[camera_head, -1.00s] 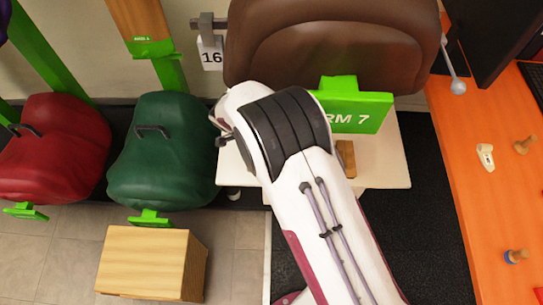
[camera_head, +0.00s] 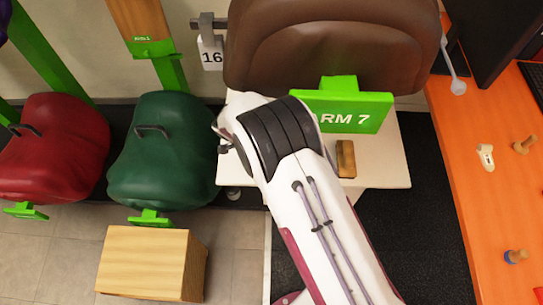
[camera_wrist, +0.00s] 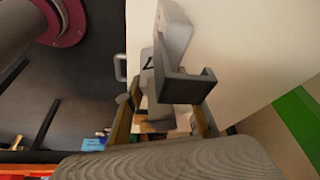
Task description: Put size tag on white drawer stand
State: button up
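The white size tag (camera_head: 211,54) reads "16" and hangs from a grey wall hook (camera_head: 208,23) left of the brown saddle in the head view. The white drawer stand (camera_head: 388,165) is under the saddle; my arm covers much of its top and front. My gripper (camera_head: 225,146) is mostly hidden behind my arm's wrist, with small grey parts showing at the stand's left edge, below and apart from the tag.
The brown saddle (camera_head: 335,45) and green "ARM 7" sign (camera_head: 345,112) rise behind my arm. A wooden block (camera_head: 346,159) stands on the stand. Green (camera_head: 160,155) and red (camera_head: 52,150) saddles are left, above a wooden box (camera_head: 150,262). An orange table (camera_head: 480,200) is right.

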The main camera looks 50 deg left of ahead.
jog(key=o, duration=0.3)
jog(key=shift+r, duration=0.1)
jog(key=v, duration=1.2)
jog(key=shift+r, duration=0.15)
dwell(0.8)
